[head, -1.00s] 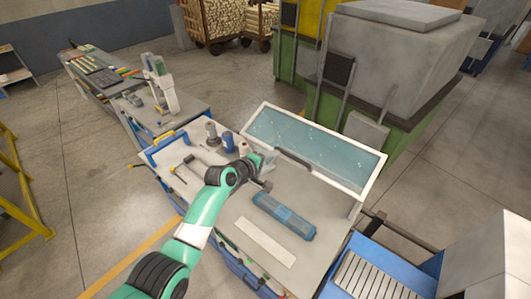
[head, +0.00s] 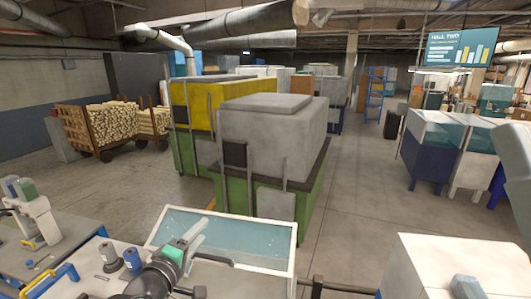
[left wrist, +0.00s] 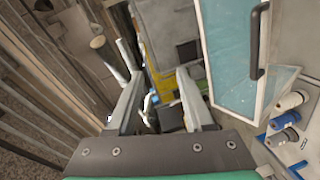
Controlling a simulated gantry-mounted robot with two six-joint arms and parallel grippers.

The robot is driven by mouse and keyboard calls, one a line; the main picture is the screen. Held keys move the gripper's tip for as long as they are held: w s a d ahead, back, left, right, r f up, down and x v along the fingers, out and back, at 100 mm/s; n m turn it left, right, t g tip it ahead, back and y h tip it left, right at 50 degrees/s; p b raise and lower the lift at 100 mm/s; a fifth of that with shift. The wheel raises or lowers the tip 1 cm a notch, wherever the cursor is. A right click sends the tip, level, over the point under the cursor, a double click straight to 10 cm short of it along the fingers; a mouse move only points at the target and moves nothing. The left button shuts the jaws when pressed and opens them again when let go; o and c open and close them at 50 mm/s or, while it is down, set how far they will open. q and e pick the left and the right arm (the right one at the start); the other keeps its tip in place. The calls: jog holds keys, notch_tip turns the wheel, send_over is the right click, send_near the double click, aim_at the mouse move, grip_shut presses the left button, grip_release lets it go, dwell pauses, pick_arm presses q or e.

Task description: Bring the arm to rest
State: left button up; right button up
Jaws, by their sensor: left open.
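My left gripper (head: 196,230) is raised above the workbench in the head view, in front of the white-framed clear panel. Its dark wrist and green housing show low in the picture. In the left wrist view the two grey fingers of the left gripper (left wrist: 160,82) stand wide apart with nothing held between them. The clear panel (left wrist: 228,60) with its dark handle is to the right of the fingers there. My right gripper is not in view.
Blue and grey spools (head: 131,258) stand on the bench beside the arm. A green and grey machine (head: 270,135) rises behind the panel. A white box-shaped unit (head: 450,265) is at the lower right. Open floor (head: 350,215) lies right of the machine.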

pick_arm(q)
jog(key=s+d+r+m+t, duration=0.1)
jog(key=s+r+m+t, duration=0.15)
jog(key=r, duration=0.55)
jog(key=s+d+r+m+t, duration=0.1)
jog(key=s+r+m+t, duration=0.1)
jog(key=s+r, duration=0.35)
jog(key=s+a+r+m+t+y, duration=0.1)
jog(key=s+r+m+t, duration=0.6)
jog(key=s+r, duration=1.2)
jog(key=shift+s+a+m, duration=0.6)
jog(key=shift+m, duration=0.65)
